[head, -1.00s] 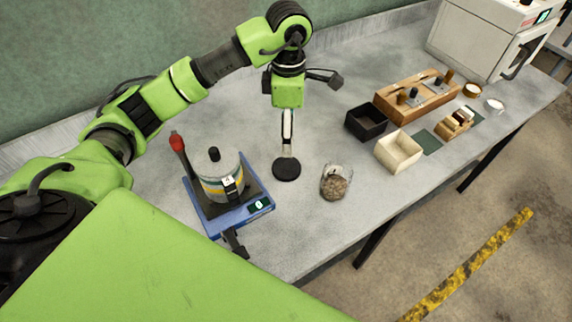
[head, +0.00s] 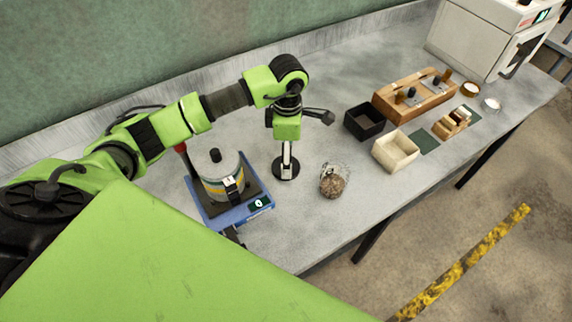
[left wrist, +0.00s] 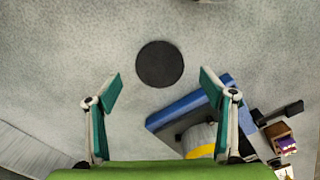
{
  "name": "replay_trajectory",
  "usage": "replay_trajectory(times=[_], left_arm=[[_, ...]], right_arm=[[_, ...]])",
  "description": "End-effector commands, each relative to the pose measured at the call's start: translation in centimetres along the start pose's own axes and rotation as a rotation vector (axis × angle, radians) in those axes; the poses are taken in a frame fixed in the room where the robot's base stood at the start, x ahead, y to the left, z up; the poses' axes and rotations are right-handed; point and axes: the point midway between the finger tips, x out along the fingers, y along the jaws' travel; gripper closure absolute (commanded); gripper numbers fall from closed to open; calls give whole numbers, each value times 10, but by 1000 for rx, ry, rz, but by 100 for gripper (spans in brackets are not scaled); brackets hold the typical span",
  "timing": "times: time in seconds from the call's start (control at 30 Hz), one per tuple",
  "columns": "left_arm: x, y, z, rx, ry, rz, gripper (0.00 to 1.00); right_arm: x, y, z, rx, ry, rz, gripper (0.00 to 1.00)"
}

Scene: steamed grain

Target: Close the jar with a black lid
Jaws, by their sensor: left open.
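The black lid (head: 278,173) is a flat round disc lying on the table; in the left wrist view the lid (left wrist: 160,64) is fully visible ahead of the fingers. The glass jar (head: 333,181) stands open on the table to the right of the lid, with brown grain inside. My left gripper (head: 287,168) points down over the lid in the head view. In the left wrist view its two fingers (left wrist: 161,80) are spread wide with nothing between them. The height of the fingertips above the lid is hard to judge. My right gripper is not in view.
A blue scale-like base (head: 217,215) with a banded metal pot (head: 222,178) stands left of the lid. A black box (head: 364,121), a cream box (head: 396,151) and a wooden rack (head: 415,95) stand farther right. The table around the jar is clear.

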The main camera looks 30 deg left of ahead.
Motion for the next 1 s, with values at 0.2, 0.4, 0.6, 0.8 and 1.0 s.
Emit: replay_trajectory(times=[0.2, 0.4, 0.6, 0.8, 1.0], left_arm=[[30, -1, -3, -2, 2, -4, 25], [43, 0, -3, 0, 1, 0, 25], [43, 0, -3, 0, 1, 0, 25], [43, 0, -3, 0, 1, 0, 52], [43, 0, -3, 0, 1, 0, 53]], right_arm=[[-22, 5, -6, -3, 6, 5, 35], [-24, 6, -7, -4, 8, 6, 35], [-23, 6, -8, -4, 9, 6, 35], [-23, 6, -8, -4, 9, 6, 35], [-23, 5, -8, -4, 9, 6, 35]])
